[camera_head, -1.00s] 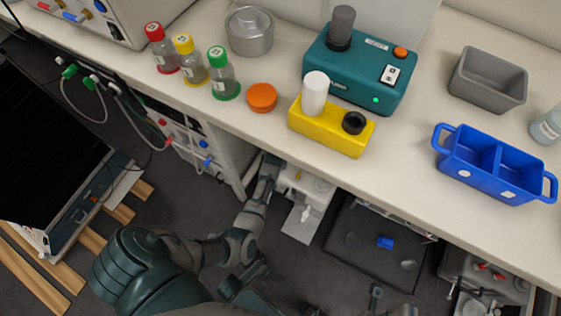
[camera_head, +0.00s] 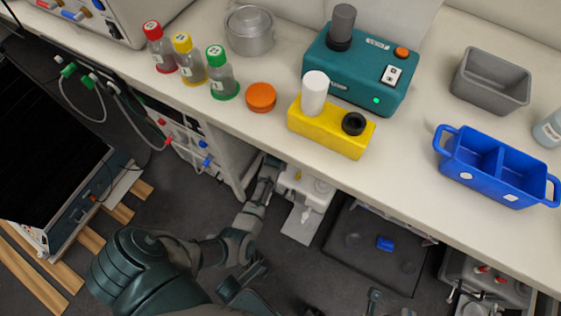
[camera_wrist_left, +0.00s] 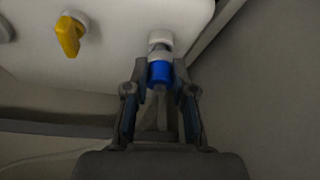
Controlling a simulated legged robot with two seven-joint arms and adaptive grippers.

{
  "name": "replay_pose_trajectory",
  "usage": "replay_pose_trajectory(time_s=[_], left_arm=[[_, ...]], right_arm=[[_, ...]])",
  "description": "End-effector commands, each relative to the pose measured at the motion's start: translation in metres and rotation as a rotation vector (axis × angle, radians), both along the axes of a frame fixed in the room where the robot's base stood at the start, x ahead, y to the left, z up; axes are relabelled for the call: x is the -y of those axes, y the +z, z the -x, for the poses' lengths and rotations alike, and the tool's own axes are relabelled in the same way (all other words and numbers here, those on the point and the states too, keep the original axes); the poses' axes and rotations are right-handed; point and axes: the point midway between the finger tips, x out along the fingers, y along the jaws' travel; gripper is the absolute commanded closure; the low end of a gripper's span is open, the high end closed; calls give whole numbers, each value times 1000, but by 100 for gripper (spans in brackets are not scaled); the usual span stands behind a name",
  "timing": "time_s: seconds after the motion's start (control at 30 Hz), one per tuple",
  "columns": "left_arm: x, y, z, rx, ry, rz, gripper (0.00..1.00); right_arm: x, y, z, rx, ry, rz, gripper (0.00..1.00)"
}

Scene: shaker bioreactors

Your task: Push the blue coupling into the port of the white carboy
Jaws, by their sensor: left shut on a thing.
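The white carboy (camera_head: 318,190) stands low under the bench in the head view. In the left wrist view its white wall (camera_wrist_left: 120,25) fills the top, with a yellow valve (camera_wrist_left: 70,36) at left and the white port (camera_wrist_left: 159,38) at centre. My left gripper (camera_wrist_left: 160,80) is shut on the blue coupling (camera_wrist_left: 160,73). The coupling is lined up just below the port, with a pale piece between them; I cannot tell how far it is in. In the head view the left fingers are hidden near the bench edge. Part of what seems my right gripper (camera_head: 388,302) shows at the bottom edge.
The bench top (camera_head: 400,165) overhangs the carboy. A dark tray (camera_head: 350,270) with a blue piece (camera_head: 385,243) lies to its right. Bottles, a yellow block (camera_head: 330,132) and a blue caddy (camera_head: 480,185) stand above.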

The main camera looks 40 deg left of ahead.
Motion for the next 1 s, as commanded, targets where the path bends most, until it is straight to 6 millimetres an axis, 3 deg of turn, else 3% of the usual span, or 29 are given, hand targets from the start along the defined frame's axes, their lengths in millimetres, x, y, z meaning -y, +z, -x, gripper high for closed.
replay_pose_trajectory(time_s=[1.0], left_arm=[[-1,-3,0,0,0,1,99]], right_arm=[[0,4,1,5,0,0,100]])
